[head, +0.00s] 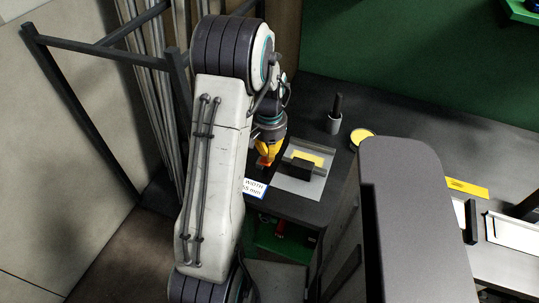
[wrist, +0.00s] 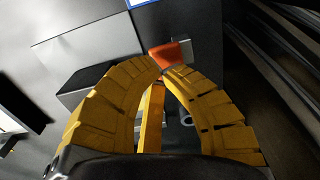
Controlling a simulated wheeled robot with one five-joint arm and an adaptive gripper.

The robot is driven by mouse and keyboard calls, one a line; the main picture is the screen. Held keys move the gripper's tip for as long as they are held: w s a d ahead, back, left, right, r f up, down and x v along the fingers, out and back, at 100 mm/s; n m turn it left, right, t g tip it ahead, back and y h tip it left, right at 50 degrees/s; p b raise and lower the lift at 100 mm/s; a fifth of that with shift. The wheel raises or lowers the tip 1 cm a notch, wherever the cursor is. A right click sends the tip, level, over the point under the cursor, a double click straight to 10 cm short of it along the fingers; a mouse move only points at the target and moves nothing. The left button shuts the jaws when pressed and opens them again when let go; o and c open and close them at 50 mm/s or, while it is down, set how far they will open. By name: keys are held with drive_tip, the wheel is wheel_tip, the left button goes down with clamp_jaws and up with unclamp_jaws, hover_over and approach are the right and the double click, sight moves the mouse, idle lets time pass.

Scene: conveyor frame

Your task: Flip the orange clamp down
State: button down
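The orange clamp (wrist: 170,54) shows in the wrist view just past my fingertips, at top centre. In the head view a small orange patch of it (head: 263,162) shows at the tip of my gripper (head: 267,155). My gripper's two yellow fingers curve inward, and their tips (wrist: 161,67) come together right at the clamp's near edge. Nothing clearly shows between the tips. I cannot tell whether they touch the clamp. The clamp's lower part and its hinge are hidden behind the fingers.
A grey plate (head: 311,187) with a dark block (head: 297,171) and a yellow piece (head: 309,157) lies right of my gripper. A "WIDTH" label (head: 255,188) is in front. A dark holder (head: 334,122) and a round yellow-topped item (head: 362,136) stand farther back.

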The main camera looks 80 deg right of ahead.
drive_tip(key=shift+f, duration=0.7)
wheel_tip(320, 180, down, 2)
drive_tip(key=shift+b, duration=0.95)
drive_tip(key=shift+a+f, duration=0.15)
drive_tip(key=shift+a, duration=0.05)
drive_tip(key=shift+w+r+p, duration=0.1)
drive_tip(key=shift+r+p, duration=0.35)
drive_tip(key=shift+r, duration=0.1)
wheel_tip(320, 180, up, 14)
drive_tip(key=p, duration=0.2)
drive_tip(key=shift+d+f, duration=0.15)
drive_tip(key=shift+d, duration=0.05)
